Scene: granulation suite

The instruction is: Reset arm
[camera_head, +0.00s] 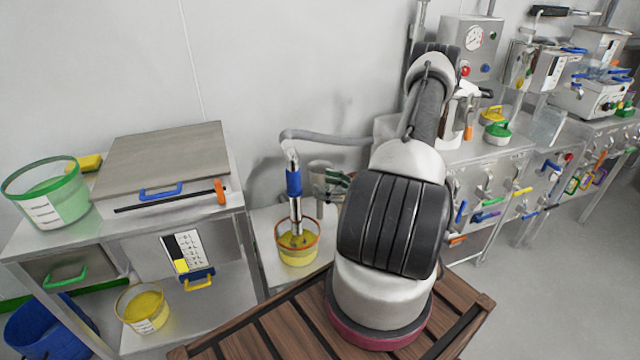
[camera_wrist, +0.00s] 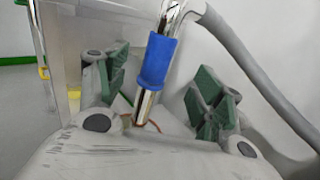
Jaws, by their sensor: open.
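My arm (camera_head: 395,225) rises in the middle of the head view and hides part of my gripper (camera_head: 332,182). The gripper's green-padded fingers show just right of a suction wand (camera_head: 294,183) with a blue sleeve. In the wrist view, my gripper (camera_wrist: 160,95) is open, with its fingers spread wide. The wand (camera_wrist: 157,62) appears upright in the gap between them and is not gripped; its exact distance from the fingers is unclear. The wand's metal lower end stands in an orange-rimmed container (camera_head: 298,255) of yellow powder.
A grey hose (camera_head: 335,137) runs right from the wand. A steel cart (camera_head: 232,200) at left carries a green-rimmed tub (camera_head: 50,207) and a lidded box (camera_head: 160,158). A yellow tub (camera_head: 143,310) sits on its lower shelf. Benches with equipment (camera_head: 471,45) line the right wall.

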